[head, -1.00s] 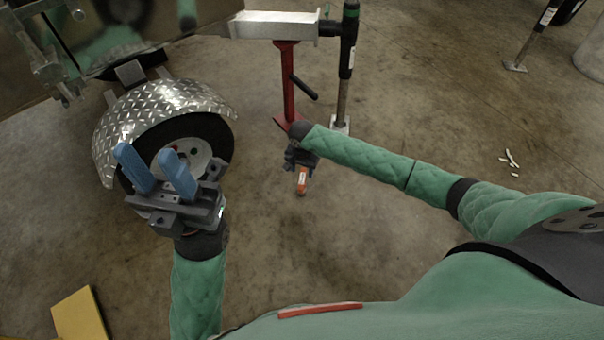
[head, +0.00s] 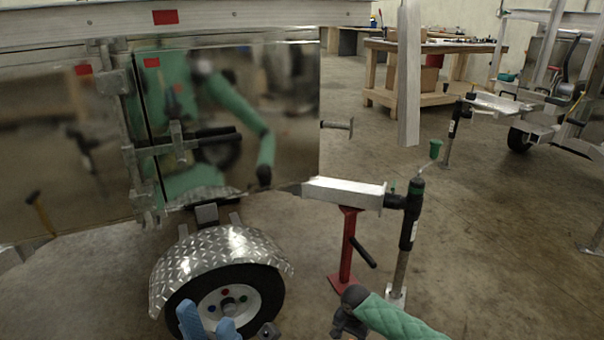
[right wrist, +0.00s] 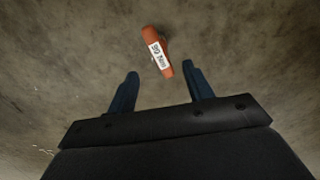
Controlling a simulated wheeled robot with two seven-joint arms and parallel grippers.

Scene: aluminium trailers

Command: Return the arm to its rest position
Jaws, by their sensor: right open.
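My right arm (head: 392,318) comes in low in the head view, with its gripper mostly cut off at the bottom edge. In the right wrist view my right gripper (right wrist: 160,80) is open, its two blue fingers apart with nothing between them. An orange object with a white printed label (right wrist: 157,50) shows beyond the fingertips, against the concrete floor. I cannot tell how far below the fingers it is. My left gripper (head: 208,326) is at the bottom edge of the head view, in front of the trailer wheel, its blue fingers apart and empty.
A trailer with a shiny side panel (head: 265,110) stands ahead, with a tread-plate fender (head: 215,253) over its wheel (head: 232,300). A red stand (head: 347,250) and a jack post (head: 406,235) stand near my right arm. A workbench (head: 430,75) is behind.

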